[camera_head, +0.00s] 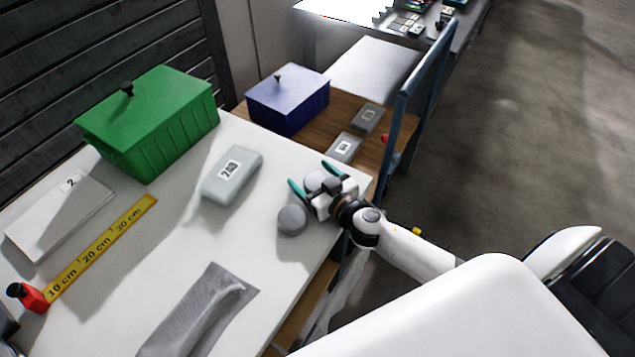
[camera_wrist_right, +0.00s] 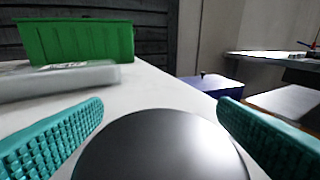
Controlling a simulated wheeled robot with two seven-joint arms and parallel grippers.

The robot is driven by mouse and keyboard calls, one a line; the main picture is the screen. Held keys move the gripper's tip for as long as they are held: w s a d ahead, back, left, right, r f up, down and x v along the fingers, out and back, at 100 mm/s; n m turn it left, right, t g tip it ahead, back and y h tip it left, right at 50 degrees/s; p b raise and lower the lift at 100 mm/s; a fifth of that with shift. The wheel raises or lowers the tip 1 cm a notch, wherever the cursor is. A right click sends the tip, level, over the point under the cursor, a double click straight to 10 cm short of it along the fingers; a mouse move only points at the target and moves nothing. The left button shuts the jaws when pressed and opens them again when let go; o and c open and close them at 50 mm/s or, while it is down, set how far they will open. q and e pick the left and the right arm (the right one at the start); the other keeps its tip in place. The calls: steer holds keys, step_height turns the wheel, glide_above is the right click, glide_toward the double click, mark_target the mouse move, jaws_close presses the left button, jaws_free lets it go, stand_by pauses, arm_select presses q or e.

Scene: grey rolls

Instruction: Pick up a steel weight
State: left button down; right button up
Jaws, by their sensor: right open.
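Two round grey weights are on the white table (camera_head: 150,260) near its right edge in the head view. One weight (camera_head: 292,220) stands alone, nearer to me. The other weight (camera_head: 316,181) is partly hidden by my right gripper (camera_head: 313,178). My right gripper is open, with its teal fingers on either side of that farther weight. In the right wrist view the weight's smooth dark grey top (camera_wrist_right: 160,150) sits between the two spread fingers (camera_wrist_right: 160,138). I cannot tell whether either finger touches it. My left gripper is in neither view.
A green lidded box (camera_head: 160,130), a pale block labelled 2 (camera_head: 232,185), a white slab (camera_head: 60,222), a yellow measuring strip (camera_head: 105,245) and a grey cloth (camera_head: 200,315) lie on the table. A blue box (camera_head: 290,105) stands behind, on a wooden surface. A blue frame (camera_head: 400,125) rises at right.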

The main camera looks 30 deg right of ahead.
steer(key=c, duration=1.4)
steer(key=shift+r, duration=0.1)
steer(key=shift+c, duration=0.6)
steer(key=shift+r, duration=0.1)
